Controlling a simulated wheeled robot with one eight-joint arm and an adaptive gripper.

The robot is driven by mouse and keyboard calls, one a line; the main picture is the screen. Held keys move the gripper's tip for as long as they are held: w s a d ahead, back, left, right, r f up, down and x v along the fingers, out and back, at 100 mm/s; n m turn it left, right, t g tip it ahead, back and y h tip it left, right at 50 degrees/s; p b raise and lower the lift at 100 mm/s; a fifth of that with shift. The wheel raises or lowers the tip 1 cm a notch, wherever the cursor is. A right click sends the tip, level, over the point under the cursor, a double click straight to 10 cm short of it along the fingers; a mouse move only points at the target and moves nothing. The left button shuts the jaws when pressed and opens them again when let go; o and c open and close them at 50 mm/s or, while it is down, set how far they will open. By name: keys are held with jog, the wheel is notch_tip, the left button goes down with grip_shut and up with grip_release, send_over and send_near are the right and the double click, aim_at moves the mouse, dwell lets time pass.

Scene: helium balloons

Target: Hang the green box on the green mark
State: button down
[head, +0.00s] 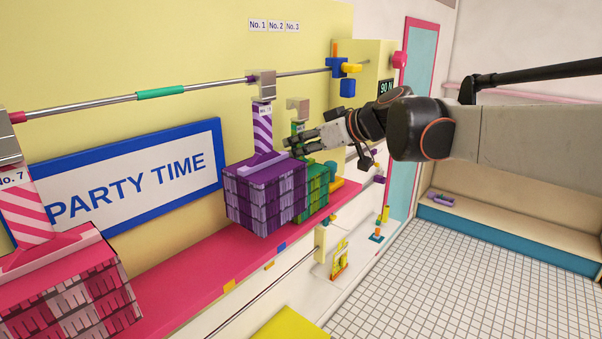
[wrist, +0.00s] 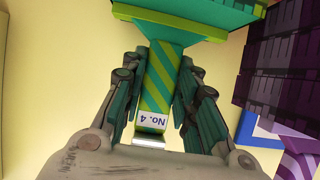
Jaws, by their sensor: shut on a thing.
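The green box (head: 318,185) is partly hidden behind the purple box. Its grey hook (head: 298,104) shows below the rail in the head view, apart from it. In the wrist view my gripper (wrist: 160,105) is shut around the green-and-yellow striped stem (wrist: 158,80) labelled No. 4, with one finger on each side. The green body (wrist: 185,12) is at the top edge of that view. In the head view my gripper (head: 308,141) reaches in from the right at the stem. The green mark (head: 160,93) is a band on the metal rail (head: 215,85), left of the purple box's hook.
The purple box (head: 265,195) has its hook (head: 262,84) at the rail, between the green box and the green mark. A pink box (head: 70,285) labelled No. 7 is at the left. A pink shelf (head: 185,295) runs below. The rail around the green mark is clear.

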jog(key=shift+r, duration=0.15)
jog(key=shift+s+d+r+p, duration=0.3)
jog(key=shift+r+p, duration=0.1)
jog(key=shift+r, duration=0.2)
jog(key=shift+d, duration=0.15)
jog(key=shift+s+d+r, duration=0.3)
jog(key=shift+s+d, duration=0.1)
jog(key=shift+d, duration=0.05)
jog(key=s+d, duration=0.4)
jog(key=d, duration=0.1)
jog(key=shift+s+d, duration=0.15)
jog(key=shift+d, duration=0.1)
dwell(0.6)
